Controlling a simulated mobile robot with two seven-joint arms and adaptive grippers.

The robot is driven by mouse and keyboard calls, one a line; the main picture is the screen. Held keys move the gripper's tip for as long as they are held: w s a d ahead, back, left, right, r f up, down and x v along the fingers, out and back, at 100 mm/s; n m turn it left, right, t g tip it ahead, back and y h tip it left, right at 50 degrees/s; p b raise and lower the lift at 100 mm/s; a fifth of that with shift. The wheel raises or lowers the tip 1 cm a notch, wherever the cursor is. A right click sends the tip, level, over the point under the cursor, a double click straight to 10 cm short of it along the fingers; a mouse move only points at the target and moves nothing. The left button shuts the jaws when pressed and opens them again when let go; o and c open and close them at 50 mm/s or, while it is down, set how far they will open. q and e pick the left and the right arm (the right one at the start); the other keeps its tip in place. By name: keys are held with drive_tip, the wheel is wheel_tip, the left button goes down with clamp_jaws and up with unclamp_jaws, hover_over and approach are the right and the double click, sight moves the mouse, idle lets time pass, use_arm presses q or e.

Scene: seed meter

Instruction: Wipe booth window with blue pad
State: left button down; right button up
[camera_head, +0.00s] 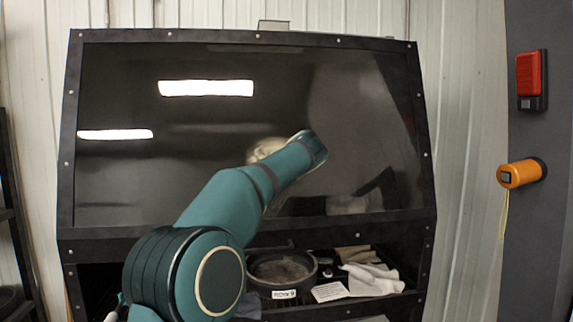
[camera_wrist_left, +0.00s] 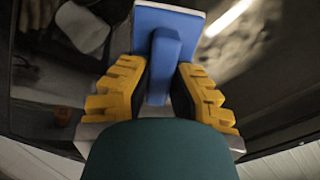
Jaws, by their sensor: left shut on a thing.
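The booth window (camera_head: 350,95) is a large dark, glossy pane in a black bolted frame, with two bright light reflections and a hazy pale patch on it. My left arm reaches up across its middle in the head view, and its end hides the gripper there. In the left wrist view my left gripper (camera_wrist_left: 160,78) has yellow ribbed fingers shut on the handle of the blue pad (camera_wrist_left: 145,22). The pad has a flat blue back and a pale edge. It is close to the dark glass; I cannot tell whether it touches. My right gripper is not in view.
A red box (camera_head: 530,76) and an orange cylinder (camera_head: 520,173) are mounted on the grey panel at right.

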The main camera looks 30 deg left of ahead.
use_arm(q)
drive_tip(key=w+d+r+p, duration=0.3)
drive_tip(key=w+d+p, duration=0.2)
drive_tip(key=p, duration=0.1)
drive_tip(key=shift+s+a+f+b, duration=0.1)
drive_tip(key=shift+s+a+b, duration=0.6)
drive_tip(key=shift+a, duration=0.25)
drive_tip(key=shift+s+a+f+b, duration=0.1)
drive_tip(key=shift+s+a+b, duration=0.35)
drive_tip(key=shift+s+a, duration=0.5)
drive_tip(key=shift+s+a+f+b, duration=0.1)
drive_tip(key=shift+s+a+b, duration=0.55)
drive_tip(key=shift+a, duration=0.35)
drive_tip(key=shift+s+a+b, duration=0.5)
drive_tip(key=shift+s+a, duration=0.6)
drive_tip(key=shift+a, duration=0.15)
drive_tip(key=shift+s+a+r+b, duration=0.1)
drive_tip(key=shift+s+a+b, duration=0.2)
drive_tip(key=shift+s+a, duration=0.85)
drive_tip(key=shift+s+a+b, duration=0.3)
drive_tip(key=shift+s+a, duration=0.6)
drive_tip(key=shift+a, duration=0.4)
drive_tip(key=shift+s+a, duration=1.65)
drive_tip(key=shift+a, duration=0.3)
